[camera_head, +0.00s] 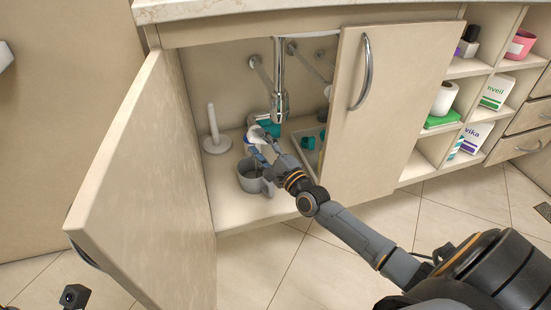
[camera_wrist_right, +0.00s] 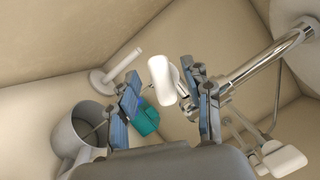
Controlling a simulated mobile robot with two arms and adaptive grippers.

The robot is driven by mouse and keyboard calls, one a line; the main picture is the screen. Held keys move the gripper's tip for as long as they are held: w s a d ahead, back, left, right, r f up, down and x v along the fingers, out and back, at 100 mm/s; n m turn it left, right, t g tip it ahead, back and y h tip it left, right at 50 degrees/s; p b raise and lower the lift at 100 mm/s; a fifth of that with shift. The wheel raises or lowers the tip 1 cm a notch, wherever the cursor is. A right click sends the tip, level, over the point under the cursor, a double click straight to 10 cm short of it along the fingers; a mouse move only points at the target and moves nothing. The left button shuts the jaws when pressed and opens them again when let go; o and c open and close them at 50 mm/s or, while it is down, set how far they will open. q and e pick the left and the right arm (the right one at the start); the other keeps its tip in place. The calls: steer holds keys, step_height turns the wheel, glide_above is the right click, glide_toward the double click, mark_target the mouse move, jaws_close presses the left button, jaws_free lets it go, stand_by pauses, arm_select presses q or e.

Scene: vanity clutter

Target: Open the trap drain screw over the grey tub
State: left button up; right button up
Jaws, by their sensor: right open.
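The chrome drain trap (camera_head: 280,105) hangs inside the open cabinet; its pipe also shows in the right wrist view (camera_wrist_right: 255,62). A white rounded piece (camera_wrist_right: 167,80) shows between my right fingertips in the wrist view and by the trap's foot in the head view (camera_head: 257,136); I cannot tell whether it is the drain screw. My right gripper (camera_head: 264,149) is open around or just short of it, seen closely in the wrist view (camera_wrist_right: 168,98). The grey tub (camera_head: 249,180), mug-like with a handle, stands on the cabinet floor below. My left gripper's fingers are not visible.
A white upright holder (camera_head: 215,135) stands left of the tub. A teal object (camera_wrist_right: 145,118) is close behind my left-hand finger. A grey tray (camera_head: 307,155) lies right of my gripper. The open left door (camera_head: 150,190) and right door (camera_head: 385,110) flank the opening.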

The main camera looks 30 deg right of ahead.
steer(key=s+d+f, duration=0.1)
steer(key=s, duration=0.8)
steer(key=shift+d+f, duration=0.15)
steer(key=shift+f, duration=0.05)
